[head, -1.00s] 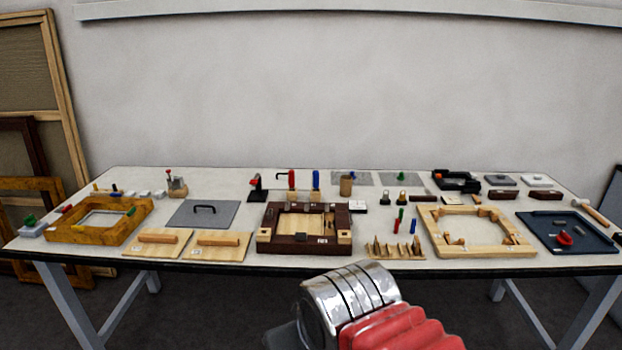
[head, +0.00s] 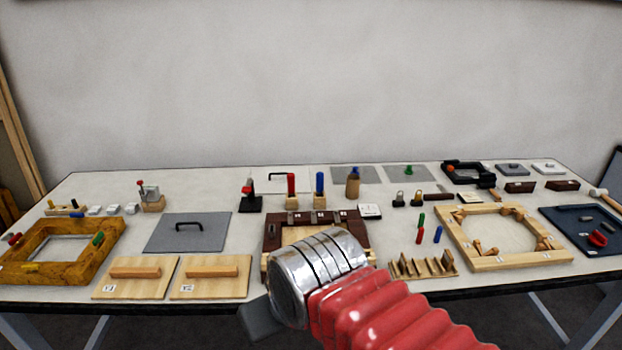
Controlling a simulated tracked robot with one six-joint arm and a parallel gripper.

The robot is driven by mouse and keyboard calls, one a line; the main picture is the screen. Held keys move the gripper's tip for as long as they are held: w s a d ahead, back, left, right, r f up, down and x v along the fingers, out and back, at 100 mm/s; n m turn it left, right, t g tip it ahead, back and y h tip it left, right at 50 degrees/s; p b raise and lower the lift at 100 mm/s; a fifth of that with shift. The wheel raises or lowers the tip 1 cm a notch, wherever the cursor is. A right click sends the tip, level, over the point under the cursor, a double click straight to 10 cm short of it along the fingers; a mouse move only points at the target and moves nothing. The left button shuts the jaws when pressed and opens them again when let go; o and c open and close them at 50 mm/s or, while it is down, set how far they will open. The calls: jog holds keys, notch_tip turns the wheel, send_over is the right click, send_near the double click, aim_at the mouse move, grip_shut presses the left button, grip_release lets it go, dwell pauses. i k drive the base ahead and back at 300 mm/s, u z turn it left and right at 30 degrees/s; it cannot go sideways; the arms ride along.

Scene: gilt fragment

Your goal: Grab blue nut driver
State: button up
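A tool with an upright blue handle (head: 319,183), which looks like the blue nut driver, stands in a small wooden block (head: 319,202) near the back middle of the table. A red-handled tool (head: 291,184) stands in a like block just left of it. My gripper (head: 260,318) shows only as a dark grey part at the end of my arm, low in the middle of the head view. It is in front of the table's near side, apart from the blue tool. Its fingers are hidden, so its opening cannot be seen.
A dark wooden frame (head: 361,226) lies between my arm and the blue tool. A black stand with a red top (head: 249,198) is to the left, a brown bottle-like holder (head: 353,183) to the right. A grey plate with a handle (head: 188,240) lies at left.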

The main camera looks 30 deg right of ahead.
aim_at(320, 181)
jog(key=u, duration=0.05)
jog(key=i, duration=0.95)
jog(key=z, duration=0.05)
